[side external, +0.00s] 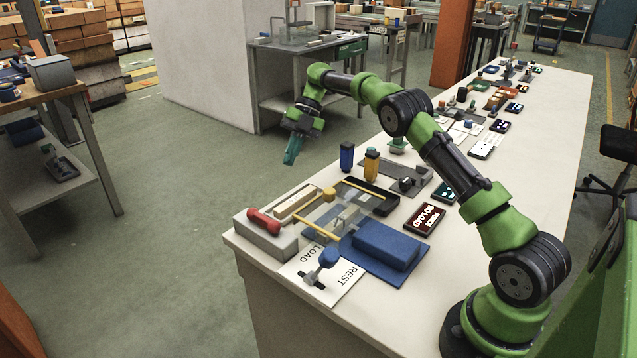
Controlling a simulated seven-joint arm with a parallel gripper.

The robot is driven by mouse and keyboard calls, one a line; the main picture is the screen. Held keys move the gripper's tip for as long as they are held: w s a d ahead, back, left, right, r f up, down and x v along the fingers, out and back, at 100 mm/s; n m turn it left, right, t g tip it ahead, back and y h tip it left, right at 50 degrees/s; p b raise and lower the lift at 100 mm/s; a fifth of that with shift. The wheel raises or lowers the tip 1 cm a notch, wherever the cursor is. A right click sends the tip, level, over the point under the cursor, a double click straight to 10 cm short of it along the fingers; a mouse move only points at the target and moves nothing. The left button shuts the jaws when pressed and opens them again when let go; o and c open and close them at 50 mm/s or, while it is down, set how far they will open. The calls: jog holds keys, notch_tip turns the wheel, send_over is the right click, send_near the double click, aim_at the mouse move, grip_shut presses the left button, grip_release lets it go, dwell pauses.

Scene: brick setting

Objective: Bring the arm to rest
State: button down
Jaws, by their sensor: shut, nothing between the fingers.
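My gripper (292,150) is at the end of my green and black arm, at the upper middle of the side external view. It points downward and hangs in the air past the long edge of the white table (470,225), with the floor behind it in the picture. Its fingers are shut with nothing between them. It touches no object. My arm reaches from its base at the lower right, over the table, to the far left edge.
Several small items line the table's far part.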

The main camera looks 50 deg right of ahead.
jog(key=w+a+r+m+t+y, duration=0.2)
jog(key=w+r+m+t, duration=0.6)
jog(key=w+r+t, duration=0.3)
jog(key=s+d+r+m+t+h, duration=0.2)
jog(key=d+r+m+t+h, duration=0.5)
jog(key=m+h, duration=0.45)
jog(key=s+a+f+m+g, duration=0.2)
jog(key=s+m+g, duration=0.25)
jog(key=s, duration=0.55)
jog(key=s+a+f+m+g, duration=0.25)
jog(key=s+m, duration=0.35)
jog(key=s, duration=0.3)
jog(key=s+a+f+m+g+y, duration=0.1)
jog(key=s+a+y, duration=0.1)
jog(key=s+a, duration=0.4)
jog(key=s+a+f+g+y, duration=0.2)
jog(key=s+a, duration=0.4)
jog(key=s, duration=0.9)
jog(key=shift+a+f+m, duration=0.15)
jog(key=shift+a+m, duration=0.15)
jog(key=shift+m, duration=0.1)
